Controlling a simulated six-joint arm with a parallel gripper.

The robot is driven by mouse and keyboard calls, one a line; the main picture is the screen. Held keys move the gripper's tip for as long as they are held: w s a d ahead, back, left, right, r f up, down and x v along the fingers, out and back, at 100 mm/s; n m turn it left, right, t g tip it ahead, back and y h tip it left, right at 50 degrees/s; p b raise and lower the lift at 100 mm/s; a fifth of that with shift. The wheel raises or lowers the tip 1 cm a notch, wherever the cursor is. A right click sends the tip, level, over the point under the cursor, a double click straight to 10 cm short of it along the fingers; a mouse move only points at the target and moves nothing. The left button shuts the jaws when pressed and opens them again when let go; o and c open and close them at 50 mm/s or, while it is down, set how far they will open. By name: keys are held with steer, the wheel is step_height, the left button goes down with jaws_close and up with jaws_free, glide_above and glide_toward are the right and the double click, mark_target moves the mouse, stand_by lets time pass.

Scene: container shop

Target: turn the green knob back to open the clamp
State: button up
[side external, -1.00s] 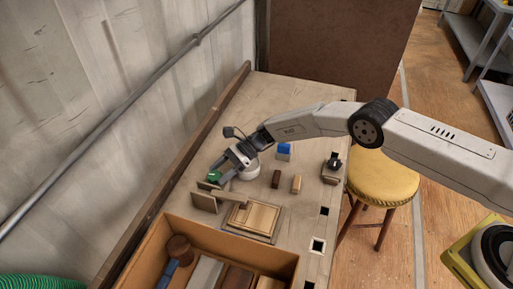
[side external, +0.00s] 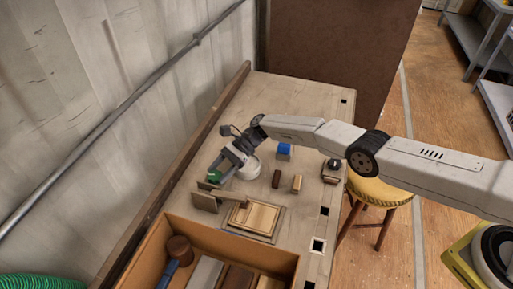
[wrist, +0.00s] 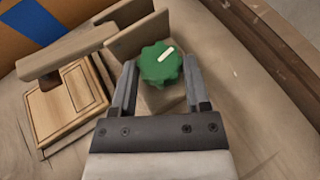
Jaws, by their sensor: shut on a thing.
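The green knob (side external: 214,175) is on the wall side of a wooden clamp (side external: 203,202). In the wrist view the knob (wrist: 161,64) is scalloped, with a white mark pointing to the upper right. My gripper (wrist: 160,66) is shut on the knob, one finger on each side; in the side view my gripper (side external: 220,171) reaches it from above right. The clamp's wooden arm (wrist: 67,54) extends over a light wooden board (wrist: 60,112) on a dark-edged base. I cannot tell whether the arm touches the board.
An open box (side external: 147,246) with several blocks stands at the near end of the bench (side external: 305,135). A blue-topped block (side external: 284,150), a dark brown block (side external: 276,179) and a tan block (side external: 297,184) stand right of my gripper. A raised wooden edge (side external: 172,183) runs along the wall side.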

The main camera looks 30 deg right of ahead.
steer(key=shift+w+d+r, duration=0.1)
steer(key=shift+w+r, duration=0.1)
steer(key=o, duration=0.9)
steer(key=shift+o, duration=0.4)
steer(key=shift+s+f, duration=0.1)
steer(key=shift+d, duration=0.15)
steer(key=shift+v, duration=3.8)
